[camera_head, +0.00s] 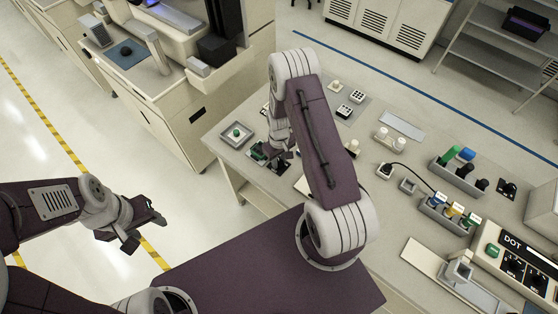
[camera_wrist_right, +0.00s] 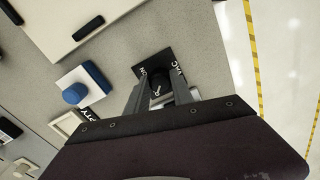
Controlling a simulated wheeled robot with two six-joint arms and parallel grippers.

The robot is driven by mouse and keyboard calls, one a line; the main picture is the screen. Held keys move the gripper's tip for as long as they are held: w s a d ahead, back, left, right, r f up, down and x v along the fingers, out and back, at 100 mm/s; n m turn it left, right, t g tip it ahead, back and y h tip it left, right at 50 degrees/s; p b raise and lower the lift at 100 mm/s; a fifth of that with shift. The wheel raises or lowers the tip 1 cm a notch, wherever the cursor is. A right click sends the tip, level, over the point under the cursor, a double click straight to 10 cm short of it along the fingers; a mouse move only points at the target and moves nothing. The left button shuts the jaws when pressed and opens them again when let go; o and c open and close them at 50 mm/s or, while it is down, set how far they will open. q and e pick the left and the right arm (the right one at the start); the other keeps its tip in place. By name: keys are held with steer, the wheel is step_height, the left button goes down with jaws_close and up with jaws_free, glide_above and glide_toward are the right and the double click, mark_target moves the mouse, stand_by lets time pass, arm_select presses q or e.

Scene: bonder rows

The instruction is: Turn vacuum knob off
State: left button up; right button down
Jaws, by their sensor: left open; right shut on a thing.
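The vacuum knob (camera_wrist_right: 158,88) is a dark knob with a light pointer mark. It sits on a black plate (camera_wrist_right: 150,66) lettered "VAC" and "ON" in the right wrist view. My right gripper (camera_wrist_right: 160,98) has its fingers on either side of the knob and is shut on it. In the head view my right gripper (camera_head: 276,150) is at the left end of the bench, and it hides the knob there. My left gripper (camera_head: 146,229) is open and empty over the floor, well left of the bench.
The bench (camera_head: 330,130) carries several fixtures. A green button (camera_head: 237,132) is left of my right gripper. A blue-capped knob (camera_wrist_right: 75,94) on a white block and a small frame (camera_wrist_right: 67,123) are close by. A control box (camera_head: 525,265) stands at the right.

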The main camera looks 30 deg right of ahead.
mark_target(279, 161)
steer(key=shift+w+r, duration=0.1)
steer(key=shift+w, duration=0.1)
steer(key=c, duration=1.1)
jaws_free()
steer(key=shift+s, duration=0.15)
step_height(279, 161, up, 9)
steer(key=b, duration=0.1)
steer(key=shift+b, duration=0.4)
